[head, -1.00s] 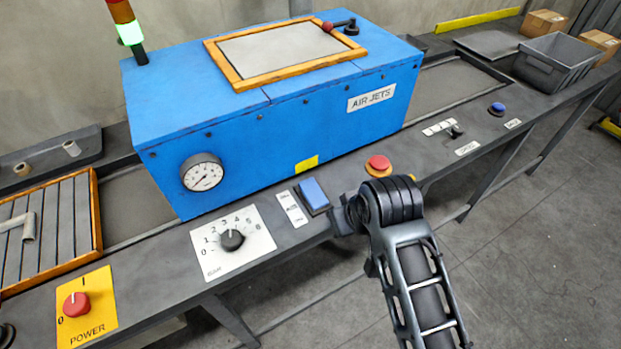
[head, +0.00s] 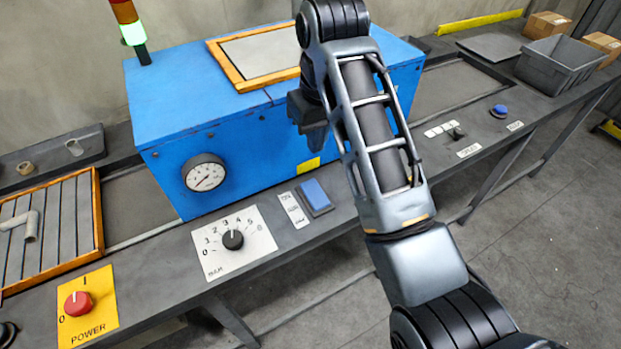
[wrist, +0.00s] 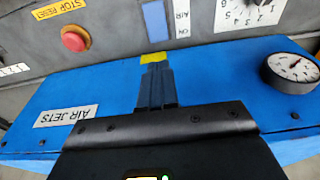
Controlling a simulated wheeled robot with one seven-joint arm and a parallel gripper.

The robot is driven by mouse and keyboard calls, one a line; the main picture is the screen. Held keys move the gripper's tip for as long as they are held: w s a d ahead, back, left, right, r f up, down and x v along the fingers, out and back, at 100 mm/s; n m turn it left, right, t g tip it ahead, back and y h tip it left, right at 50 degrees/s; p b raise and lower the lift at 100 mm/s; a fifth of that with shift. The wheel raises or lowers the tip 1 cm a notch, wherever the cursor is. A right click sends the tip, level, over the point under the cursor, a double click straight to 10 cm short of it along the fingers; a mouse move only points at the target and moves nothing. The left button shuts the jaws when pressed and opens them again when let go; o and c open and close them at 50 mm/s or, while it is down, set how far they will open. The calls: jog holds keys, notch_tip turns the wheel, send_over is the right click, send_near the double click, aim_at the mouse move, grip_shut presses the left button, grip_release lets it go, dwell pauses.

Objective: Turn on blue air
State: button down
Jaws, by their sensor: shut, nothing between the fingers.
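The blue air rocker switch (head: 315,195) sits on the grey console in front of the blue machine box (head: 240,160), beside a small white label plate. It also shows at the top of the wrist view (wrist: 154,20), next to the AIR and ON labels. My gripper (head: 315,145) is raised beside the front of the box, above and behind the switch, and apart from it. In the wrist view its dark fingers (wrist: 156,72) are together and empty, overlapping the yellow sticker in the picture. I cannot tell which way the rocker is tipped.
A black dial (head: 233,239) on a white scale and a red power knob (head: 77,303) are to the left. The red stop/reset button (wrist: 75,38) shows in the wrist view; my arm hides it in the head view. A pressure gauge (head: 204,173) is on the box.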

jog(key=shift+f, duration=0.1)
jog(key=b, duration=0.1)
send_near(310, 188)
jog(key=f, duration=0.4)
jog(key=w+f, duration=0.1)
jog(key=f, duration=0.2)
jog(key=shift+a, duration=0.4)
jog(key=shift+f, duration=0.2)
jog(key=shift+s, duration=0.1)
jog(key=shift+s+d+r+p, duration=0.2)
jog(key=shift+s+d+p, duration=0.3)
jog(key=shift+p, duration=0.65)
jog(key=shift+a, duration=0.15)
